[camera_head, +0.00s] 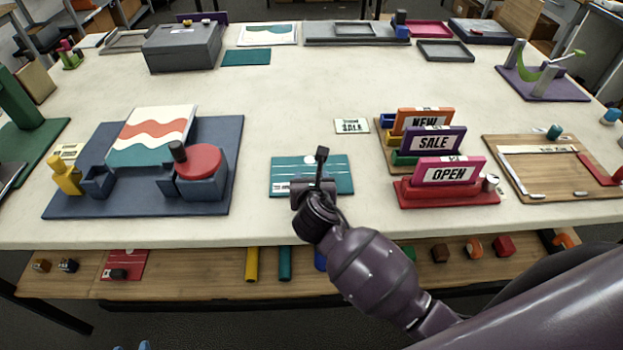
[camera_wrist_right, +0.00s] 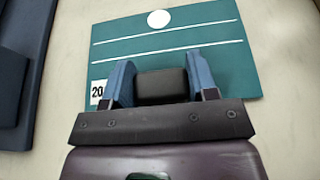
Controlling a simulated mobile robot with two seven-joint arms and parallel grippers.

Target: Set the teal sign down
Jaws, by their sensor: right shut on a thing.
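The teal sign (camera_head: 285,172) is a flat panel with a white dot and white lines, over or on the front middle of the table. In the right wrist view the sign (camera_wrist_right: 215,65) fills the upper middle, with a white "20" label at its left edge. My right gripper (camera_head: 318,182) is above its near part. Its blue fingers (camera_wrist_right: 161,82) are shut on a dark block (camera_wrist_right: 162,86) at the sign's near edge. I cannot tell whether the sign touches the table.
A blue base (camera_head: 225,150) with a red disc (camera_head: 205,160) stands left. Upright "NEW", "SALE" and "OPEN" signs (camera_head: 448,171) stand right. A wooden board (camera_head: 545,175) lies farther right. The table (camera_head: 300,110) is clear in the middle.

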